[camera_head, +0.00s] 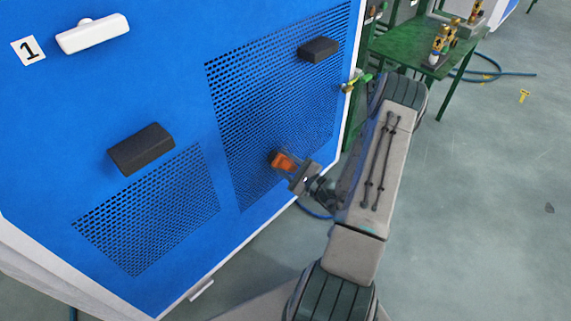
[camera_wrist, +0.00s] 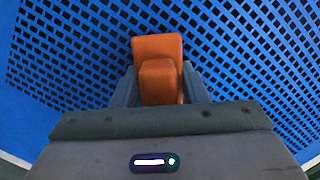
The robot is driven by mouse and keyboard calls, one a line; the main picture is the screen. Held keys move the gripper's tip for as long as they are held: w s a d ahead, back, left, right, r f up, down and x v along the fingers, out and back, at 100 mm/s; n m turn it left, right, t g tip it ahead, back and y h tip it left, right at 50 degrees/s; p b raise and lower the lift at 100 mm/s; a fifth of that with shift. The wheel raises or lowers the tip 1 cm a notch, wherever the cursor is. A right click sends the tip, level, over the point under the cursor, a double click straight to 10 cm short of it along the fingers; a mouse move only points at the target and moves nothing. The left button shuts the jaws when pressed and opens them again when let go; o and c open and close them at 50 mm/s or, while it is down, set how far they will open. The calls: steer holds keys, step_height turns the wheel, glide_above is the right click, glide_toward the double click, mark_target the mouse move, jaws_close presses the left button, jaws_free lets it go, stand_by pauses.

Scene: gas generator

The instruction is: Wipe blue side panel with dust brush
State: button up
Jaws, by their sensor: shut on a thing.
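The blue side panel (camera_head: 172,83) fills the left of the head view, with a large perforated grille on its right part and a smaller one lower left. The perforated blue surface (camera_wrist: 60,45) also fills the wrist view. My gripper (camera_head: 293,175) is in front of the large grille's lower part, shut on the orange dust brush (camera_head: 283,161). In the wrist view the orange brush (camera_wrist: 158,60) sits between my gripper's fingers (camera_wrist: 158,88). Its bristles are hidden in the wrist view. I cannot tell whether they touch the panel.
Two black handles (camera_head: 141,149) (camera_head: 318,49) and a white handle (camera_head: 92,34) stick out from the panel. A green table (camera_head: 412,50) with brass fittings (camera_head: 443,42) stands at the back right. A blue hose lies on the floor. The floor (camera_head: 480,200) at right is mostly clear.

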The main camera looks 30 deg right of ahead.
mark_target(293, 169)
steer(key=shift+w, duration=0.1)
steer(key=shift+w+d+b, duration=0.2)
steer(key=shift+w+d, duration=0.25)
steer(key=shift+d, duration=0.8)
steer(key=shift+w+d+b, duration=0.2)
steer(key=shift+w+d, duration=0.3)
steer(key=shift+d, duration=0.75)
steer(key=shift+w+d+b, duration=0.2)
steer(key=shift+w+d, duration=0.25)
steer(key=shift+d, duration=0.8)
steer(key=shift+s+a+p, duration=0.15)
steer(key=shift+s+a, duration=0.3)
steer(key=shift+a, duration=0.85)
steer(key=shift+s+a+p, duration=0.1)
steer(key=shift+s+a, duration=0.35)
steer(key=shift+a, duration=0.9)
steer(key=shift+s+a+p, duration=0.15)
steer(key=shift+s+a, duration=0.3)
steer(key=shift+a, duration=0.85)
steer(key=shift+r+v, duration=0.1)
steer(key=shift+v, duration=1.05)
steer(key=shift+r+v, duration=0.15)
steer(key=shift+v, duration=1.85)
steer(key=shift+s+a+r, duration=0.1)
steer(key=shift+a+r, duration=0.05)
